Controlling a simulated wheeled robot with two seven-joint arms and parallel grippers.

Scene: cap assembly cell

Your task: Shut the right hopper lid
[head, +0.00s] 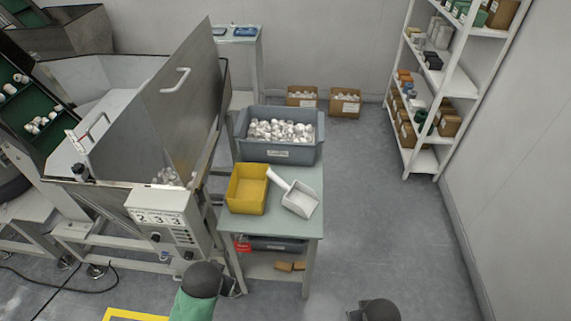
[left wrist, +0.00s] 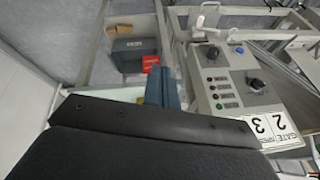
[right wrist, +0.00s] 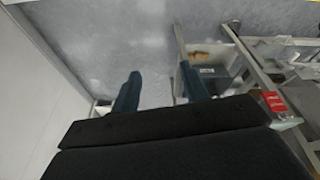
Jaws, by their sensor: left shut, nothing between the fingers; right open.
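The right hopper lid (head: 172,105) is a large grey metal panel with a pale bar handle (head: 175,80). It stands raised and steeply tilted above the hopper (head: 135,170), so the hopper is open and pale parts show inside. My left gripper (left wrist: 163,88) is shut and empty, with the control box close to it in the left wrist view. My right gripper (right wrist: 160,90) is open and empty, with bare floor between its fingers. Neither gripper touches the lid.
A control box (head: 163,213) with number tiles is on the hopper's front. To its right a table (head: 300,228) carries a grey bin (head: 276,153) of white caps, a yellow tray (head: 240,200) and a white scoop (head: 300,203). The floor (head: 385,220) right of the table is clear.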

